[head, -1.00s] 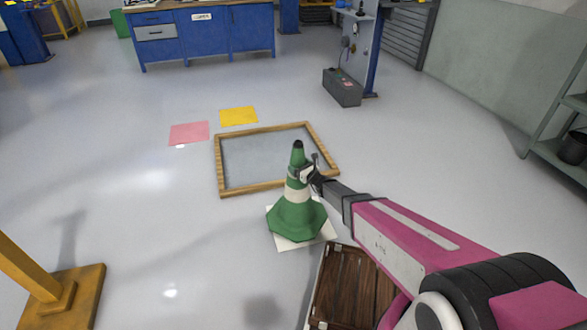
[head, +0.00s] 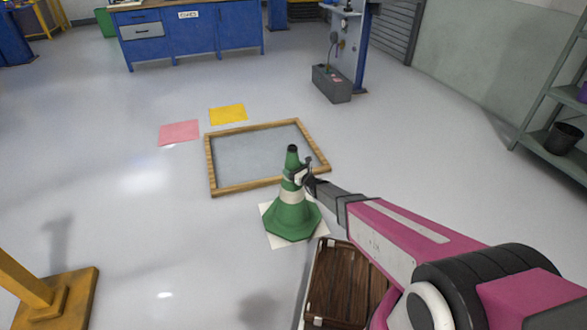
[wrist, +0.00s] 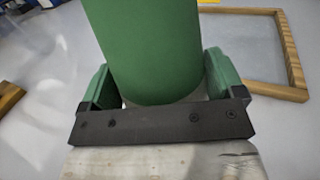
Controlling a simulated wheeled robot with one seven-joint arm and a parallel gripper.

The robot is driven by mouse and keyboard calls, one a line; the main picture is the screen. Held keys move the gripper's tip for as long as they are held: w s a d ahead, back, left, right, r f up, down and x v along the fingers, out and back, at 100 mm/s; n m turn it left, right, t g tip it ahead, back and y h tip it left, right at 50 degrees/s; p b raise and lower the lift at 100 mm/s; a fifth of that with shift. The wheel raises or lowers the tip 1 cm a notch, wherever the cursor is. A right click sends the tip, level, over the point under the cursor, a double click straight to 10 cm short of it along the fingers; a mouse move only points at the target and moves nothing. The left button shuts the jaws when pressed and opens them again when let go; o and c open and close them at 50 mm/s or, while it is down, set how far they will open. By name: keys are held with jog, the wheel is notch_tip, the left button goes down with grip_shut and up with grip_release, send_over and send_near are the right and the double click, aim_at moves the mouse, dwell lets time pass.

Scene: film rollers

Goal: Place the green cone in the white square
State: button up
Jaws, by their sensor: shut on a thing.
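The green cone (head: 291,220) with white bands and a black tip stands upright over the white square (head: 272,238), whose edges show around the cone's base. Whether the base touches the floor is hard to tell. My gripper (head: 300,178) is shut on the cone's upper part, coming from the right. In the wrist view the cone (wrist: 150,50) fills the space between the two fingers of my gripper (wrist: 160,85). The middle of the square is hidden under the base.
A wooden frame (head: 212,168) lies just behind the cone. Pink (head: 180,132) and yellow (head: 228,114) squares lie beyond it. A brown wooden crate (head: 345,290) stands in front, at the right. A yellow post base (head: 50,300) is at the lower left.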

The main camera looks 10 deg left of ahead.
jog(key=o, duration=1.6)
jog(key=shift+f, duration=0.1)
jog(key=shift+s+d, duration=0.1)
jog(key=v, duration=1.2)
jog(key=s+d+r+n+g+h, duration=0.2)
jog(key=s+d+r+n+g, duration=0.7)
jog(key=n, duration=0.6)
jog(key=s+d+r+n+h, duration=0.3)
jog(key=d+h, duration=0.1)
jog(key=d, duration=0.4)
jog(key=s+d+r+n+g+h, duration=0.1)
jog(key=s+d+r+n+h, duration=0.1)
jog(key=d, duration=0.7)
jog(key=s+d+r+n+h, duration=0.3)
jog(key=d+r+n+h, duration=0.1)
jog(key=d, duration=0.4)
jog(key=shift+s+d+n+g+h, duration=0.15)
jog(key=shift+n+h, duration=0.15)
jog(key=shift+h, duration=0.35)
jog(key=shift+s+n+g+h, duration=0.15)
jog(key=shift+n+h, duration=0.15)
jog(key=shift+h, duration=0.35)
jog(key=shift+f, duration=0.1)
